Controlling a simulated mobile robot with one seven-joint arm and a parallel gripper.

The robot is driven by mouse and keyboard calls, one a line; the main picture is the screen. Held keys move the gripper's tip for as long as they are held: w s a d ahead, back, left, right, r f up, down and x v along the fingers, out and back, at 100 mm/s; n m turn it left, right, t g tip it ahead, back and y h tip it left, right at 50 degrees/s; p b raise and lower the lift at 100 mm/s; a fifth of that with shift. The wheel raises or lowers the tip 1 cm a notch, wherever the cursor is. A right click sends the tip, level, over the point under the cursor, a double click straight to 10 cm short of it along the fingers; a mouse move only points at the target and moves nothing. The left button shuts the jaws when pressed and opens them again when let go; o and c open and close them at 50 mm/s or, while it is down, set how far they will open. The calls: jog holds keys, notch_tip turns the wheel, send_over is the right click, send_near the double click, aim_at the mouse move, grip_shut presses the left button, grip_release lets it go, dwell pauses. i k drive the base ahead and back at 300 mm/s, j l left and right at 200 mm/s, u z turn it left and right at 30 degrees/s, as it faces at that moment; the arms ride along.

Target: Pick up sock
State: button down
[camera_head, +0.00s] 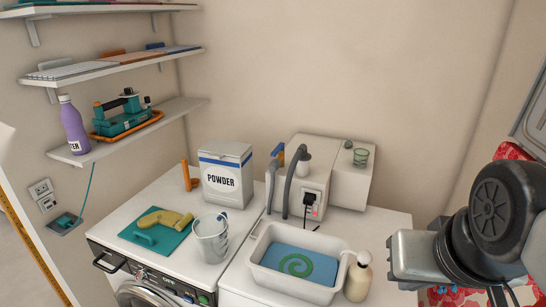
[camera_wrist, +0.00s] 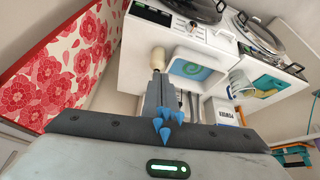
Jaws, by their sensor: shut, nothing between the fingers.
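A yellow, bent, soft-looking item (camera_head: 165,218), which looks like the sock, lies on a teal flat piece (camera_head: 140,236) on top of the left white washer (camera_head: 185,265). In the wrist view the teal piece (camera_wrist: 270,83) shows small at the right, with a yellowish patch beside it. My gripper (camera_wrist: 163,82) is shut and empty, well away from the yellow item. In the head view my arm's end is at the right edge, and its fingertips cannot be made out.
A shelf (camera_head: 130,133) hangs on the left wall.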

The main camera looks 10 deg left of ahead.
aim_at(176, 221)
jog(key=k+j, duration=0.1)
jog(key=j, duration=0.25)
jog(key=k+j, duration=0.15)
jog(key=j, duration=0.15)
jog(key=k+j, duration=0.1)
jog(key=j, duration=0.25)
jog(key=k+j+z, duration=0.1)
jog(key=j, duration=0.45)
jog(key=k+j, duration=0.1)
jog(key=j, duration=0.45)
jog(key=i+j+z, duration=0.1)
jog(key=j, duration=0.45)
jog(key=i+j+z, duration=0.1)
jog(key=j, duration=0.5)
jog(key=i+j, duration=0.2)
jog(key=j, duration=0.15)
jog(key=i+j, duration=0.2)
jog(key=j, duration=0.15)
jog(key=i+j+z, duration=0.1)
jog(key=j, duration=0.25)
jog(key=i, duration=0.1)
